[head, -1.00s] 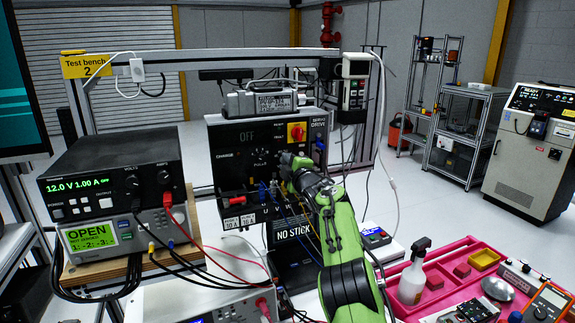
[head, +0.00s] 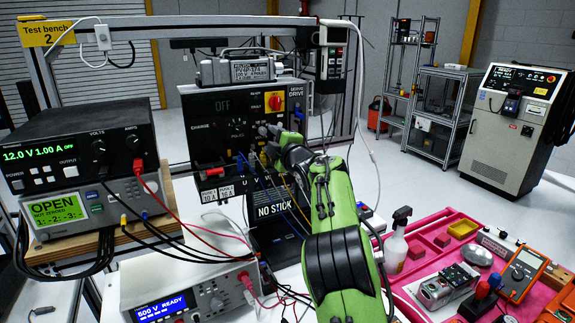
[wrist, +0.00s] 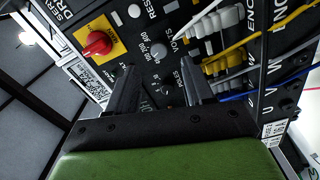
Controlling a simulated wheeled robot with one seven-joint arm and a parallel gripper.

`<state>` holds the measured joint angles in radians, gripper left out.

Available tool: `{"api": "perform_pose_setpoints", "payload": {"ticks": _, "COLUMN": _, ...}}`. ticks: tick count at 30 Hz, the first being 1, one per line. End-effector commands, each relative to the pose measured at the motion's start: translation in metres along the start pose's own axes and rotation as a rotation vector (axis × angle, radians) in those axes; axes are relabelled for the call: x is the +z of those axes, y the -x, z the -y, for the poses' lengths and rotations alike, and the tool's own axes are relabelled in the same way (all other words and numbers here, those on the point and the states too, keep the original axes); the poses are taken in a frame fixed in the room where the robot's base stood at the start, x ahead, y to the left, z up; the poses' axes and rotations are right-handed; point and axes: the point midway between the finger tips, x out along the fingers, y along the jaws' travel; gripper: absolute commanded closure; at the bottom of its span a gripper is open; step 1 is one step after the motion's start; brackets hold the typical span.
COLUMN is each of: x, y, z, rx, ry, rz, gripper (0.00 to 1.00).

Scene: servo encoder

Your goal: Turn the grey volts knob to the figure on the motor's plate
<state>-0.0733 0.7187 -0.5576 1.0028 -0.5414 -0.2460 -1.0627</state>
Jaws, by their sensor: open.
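The grey volts knob (wrist: 158,50) is on the black servo drive panel (head: 212,112), beside a printed scale in the wrist view. My gripper (wrist: 158,66) is open, its two dark fingers apart on either side of the space just short of the knob. I cannot tell any contact with it. In the head view my gripper (head: 268,132) is close to the panel and hides the volts knob. The grey motor (head: 220,71) lies on top of the drive, with a white plate (head: 253,71) whose small figures I cannot read surely.
A dark pulses knob (wrist: 167,90) is between my fingers lower down. A red switch on a yellow plate (wrist: 97,43) and several plugged cables (wrist: 222,62) flank the volts knob. A pink tray (head: 420,250) stands at the right, and power supplies (head: 75,150) at the left.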

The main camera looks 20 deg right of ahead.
Motion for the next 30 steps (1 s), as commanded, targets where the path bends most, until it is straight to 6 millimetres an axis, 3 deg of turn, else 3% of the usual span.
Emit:
{"api": "perform_pose_setpoints", "payload": {"ticks": 9, "x": 0.0, "y": 0.077, "z": 0.003, "rx": 0.003, "ry": -0.003, "rz": -0.001, "gripper": 0.48}}
{"api": "perform_pose_setpoints", "payload": {"ticks": 12, "x": 0.0, "y": 0.092, "z": 0.001, "rx": 0.001, "ry": -0.001, "rz": 0.0, "gripper": 0.48}}
{"api": "perform_pose_setpoints", "payload": {"ticks": 26, "x": 0.001, "y": 0.109, "z": -0.002, "rx": -0.015, "ry": -0.048, "rz": 0.017, "gripper": 0.48}}
{"api": "perform_pose_setpoints", "payload": {"ticks": 29, "x": 0.0, "y": 0.142, "z": 0.0, "rx": -0.085, "ry": -0.233, "rz": 0.075, "gripper": 0.48}}
{"api": "perform_pose_setpoints", "payload": {"ticks": 30, "x": -0.003, "y": 0.162, "z": 0.005, "rx": -0.129, "ry": -0.337, "rz": 0.111, "gripper": 0.48}}
